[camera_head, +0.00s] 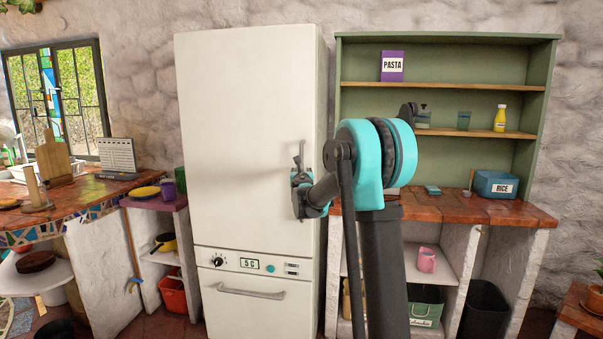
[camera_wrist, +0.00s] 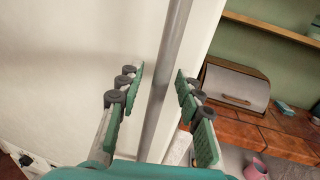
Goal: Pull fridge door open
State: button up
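The fridge (camera_head: 240,110) is tall and cream white, and its large upper door is closed. A vertical metal handle (camera_head: 301,158) sits near the right edge of that door. My gripper (camera_head: 300,180) is at the handle's height, in front of the door. In the wrist view the handle bar (camera_wrist: 168,75) runs between my two green-padded fingers (camera_wrist: 160,85). The fingers are spread apart, with a visible gap on each side of the bar. The handle's lower part is hidden behind my gripper in the head view.
A lower drawer with a handle (camera_head: 250,293) and a control panel (camera_head: 249,264) are below the door. A green shelf unit (camera_head: 450,65) and tiled counter (camera_head: 430,207) stand to the right. A mosaic counter (camera_head: 85,195) is to the left.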

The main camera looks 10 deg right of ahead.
grip_shut()
dwell(0.3)
